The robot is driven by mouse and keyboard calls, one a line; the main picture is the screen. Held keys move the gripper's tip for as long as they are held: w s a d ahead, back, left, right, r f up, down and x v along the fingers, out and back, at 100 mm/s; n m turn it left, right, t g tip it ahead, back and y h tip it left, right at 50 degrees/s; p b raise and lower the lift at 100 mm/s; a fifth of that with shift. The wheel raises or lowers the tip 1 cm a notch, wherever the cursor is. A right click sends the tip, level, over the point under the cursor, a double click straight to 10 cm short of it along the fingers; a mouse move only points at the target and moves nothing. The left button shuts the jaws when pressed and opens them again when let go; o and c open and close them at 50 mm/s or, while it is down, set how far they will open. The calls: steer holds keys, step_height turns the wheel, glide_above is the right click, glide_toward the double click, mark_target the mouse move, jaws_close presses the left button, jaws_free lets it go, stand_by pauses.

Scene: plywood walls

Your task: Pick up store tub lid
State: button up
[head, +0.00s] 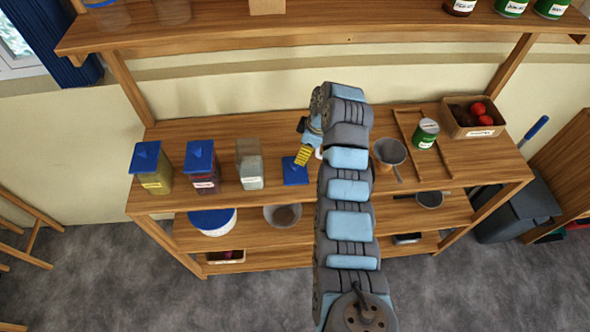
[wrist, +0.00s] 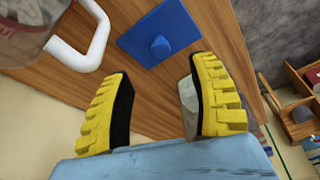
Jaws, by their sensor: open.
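The store tub lid (head: 294,173) is a blue square plate with a knob on top. It lies flat on the upper wooden shelf, beside an uncovered clear tub (head: 249,166) with pale contents. In the wrist view the lid (wrist: 178,26) lies beyond the fingertips, its knob facing me. My gripper (head: 302,157) is just above the lid in the head view, partly overlapping it. In the wrist view my gripper (wrist: 162,75) has its yellow fingers spread, with nothing held. A pale, rounded object (wrist: 187,108), perhaps the tub, shows partly behind the right finger.
Two blue-lidded jars (head: 202,168) stand left of the uncovered tub. A white handle (wrist: 88,45) on a container is close to the left finger. A grey pot (head: 390,151), green can (head: 426,133) and produce box (head: 473,118) stand right. An upper shelf (head: 330,38) runs above.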

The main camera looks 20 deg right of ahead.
mark_target(295, 165)
steer(key=x, duration=0.3)
steer(key=shift+w+f, duration=0.15)
steer(key=shift+f, duration=0.15)
steer(key=shift+p+x, duration=0.3)
steer(key=shift+x, duration=2.45)
steer(key=shift+a, duration=0.2)
jaws_close()
